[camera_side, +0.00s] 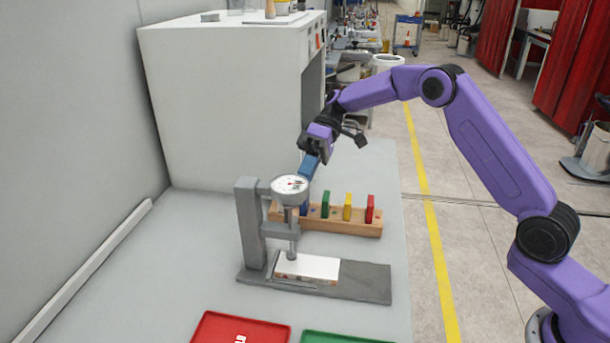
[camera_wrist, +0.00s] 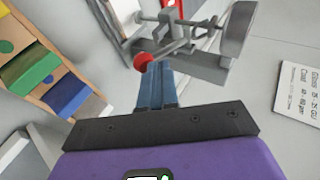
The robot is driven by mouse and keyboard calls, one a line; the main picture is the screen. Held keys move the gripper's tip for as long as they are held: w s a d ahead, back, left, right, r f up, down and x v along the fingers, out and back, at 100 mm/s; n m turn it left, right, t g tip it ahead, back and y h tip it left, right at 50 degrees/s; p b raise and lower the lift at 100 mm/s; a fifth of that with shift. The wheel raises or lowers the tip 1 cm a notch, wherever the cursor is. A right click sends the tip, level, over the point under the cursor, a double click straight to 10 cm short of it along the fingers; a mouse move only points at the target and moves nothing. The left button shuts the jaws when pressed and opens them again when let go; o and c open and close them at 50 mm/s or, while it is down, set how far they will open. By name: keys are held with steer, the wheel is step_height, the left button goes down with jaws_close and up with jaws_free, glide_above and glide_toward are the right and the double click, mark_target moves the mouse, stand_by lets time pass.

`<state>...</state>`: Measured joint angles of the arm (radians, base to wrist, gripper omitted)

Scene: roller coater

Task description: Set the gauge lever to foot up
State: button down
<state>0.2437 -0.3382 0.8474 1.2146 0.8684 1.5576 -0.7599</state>
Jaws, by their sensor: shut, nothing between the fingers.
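The grey gauge stand (camera_side: 250,220) carries a round white dial (camera_side: 290,187). Its spindle and foot (camera_side: 292,245) hang over a white panel (camera_side: 310,266) on the dark base; I cannot tell whether the foot touches the panel. In the wrist view, the gauge (camera_wrist: 205,55) is ahead of my fingers, and a red ball knob (camera_wrist: 143,62), apparently the lever's end, is right at my fingertips. I cannot tell if they touch. The lever is hidden in the side view. My gripper (camera_side: 306,172), with blue fingers, is shut and empty behind the dial; it also shows in the wrist view (camera_wrist: 152,75).
A wooden rack (camera_side: 340,226) with coloured tabs stands behind the gauge. A red tray (camera_side: 240,328) and a green tray (camera_side: 335,337) lie at the front. A white cabinet (camera_side: 220,110) stands at the back. A written card (camera_wrist: 298,105) lies at right in the wrist view.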

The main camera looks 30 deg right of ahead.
steer(key=v, duration=1.2)
stand_by(0.6)
steer(key=s+a+h, duration=0.3)
steer(key=s+a, duration=0.2)
steer(key=s, duration=0.5)
steer(key=s+a+h, duration=0.4)
steer(key=s+a, duration=0.1)
steer(key=s, duration=0.5)
steer(key=s+d+f+n+t, duration=0.1)
steer(key=s+d+f+n, duration=0.1)
steer(key=s+d, duration=0.2)
steer(key=s+d+f+n+t+h, duration=0.1)
steer(key=s+d+f+t, duration=0.1)
steer(key=s, duration=0.8)
steer(key=s+d+f+n+t+h, duration=0.1)
steer(key=s+d+f+n+t, duration=0.1)
steer(key=s+d, duration=0.3)
steer(key=s+f, duration=0.1)
steer(key=s, duration=0.2)
steer(key=shift+d+f+n, duration=0.2)
steer(key=shift+d+n, duration=0.1)
steer(key=shift+d, duration=0.05)
